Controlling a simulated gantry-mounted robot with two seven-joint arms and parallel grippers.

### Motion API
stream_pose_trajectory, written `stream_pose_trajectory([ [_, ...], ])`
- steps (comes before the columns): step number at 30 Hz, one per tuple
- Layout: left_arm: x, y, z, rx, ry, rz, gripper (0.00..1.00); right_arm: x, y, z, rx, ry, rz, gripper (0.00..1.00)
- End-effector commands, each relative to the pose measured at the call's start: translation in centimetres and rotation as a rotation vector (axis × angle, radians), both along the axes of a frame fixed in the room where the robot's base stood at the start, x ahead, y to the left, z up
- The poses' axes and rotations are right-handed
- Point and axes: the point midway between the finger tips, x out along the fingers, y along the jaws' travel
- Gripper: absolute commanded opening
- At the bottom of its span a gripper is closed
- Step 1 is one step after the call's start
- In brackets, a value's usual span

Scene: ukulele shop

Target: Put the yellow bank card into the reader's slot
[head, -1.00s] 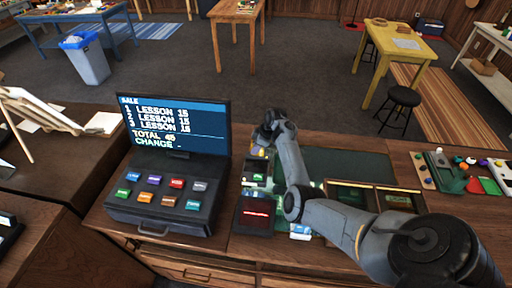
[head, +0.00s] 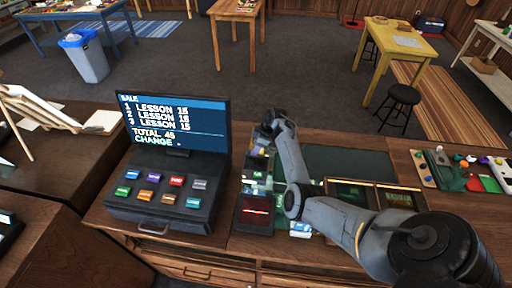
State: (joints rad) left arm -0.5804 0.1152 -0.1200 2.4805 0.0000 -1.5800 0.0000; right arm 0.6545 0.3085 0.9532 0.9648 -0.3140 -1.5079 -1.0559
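My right arm reaches over the counter from the lower right. Its gripper (head: 262,148) points down beside the register, and its fingers are too small and covered to read. A small yellow patch (head: 262,152) shows at the fingertips. It may be the yellow bank card, but I cannot tell whether it is gripped. Just below it is a small dark device with a pale, greenish face (head: 255,178), perhaps the card reader. Its slot cannot be made out. My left gripper is not in view.
The register (head: 165,195) with its screen stands left of the gripper. A dark pad with a red line (head: 256,212) lies in front. Dark framed trays (head: 352,196) and a dark green mat (head: 350,168) lie to the right. A board with colourful small items (head: 460,170) is farther right.

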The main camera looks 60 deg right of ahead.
Motion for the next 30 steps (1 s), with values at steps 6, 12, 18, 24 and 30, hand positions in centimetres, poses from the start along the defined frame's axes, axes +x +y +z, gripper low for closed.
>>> stream_pose_trajectory([
  [6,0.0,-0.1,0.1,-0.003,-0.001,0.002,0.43,-0.5,-0.2,1.5,0.001,-0.003,-0.001,0.37],
  [12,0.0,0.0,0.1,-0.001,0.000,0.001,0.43,-1.6,-0.8,4.5,-0.001,-0.004,-0.002,0.37],
  [18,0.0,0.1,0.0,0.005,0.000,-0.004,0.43,-2.8,-1.3,7.5,-0.001,-0.003,-0.002,0.37],
  [24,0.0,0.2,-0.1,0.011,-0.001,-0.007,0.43,-3.5,-1.6,9.4,0.000,-0.001,0.000,0.37],
  [30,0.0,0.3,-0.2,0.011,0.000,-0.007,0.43,-3.8,-1.6,10.0,0.001,0.000,0.000,0.37],
])
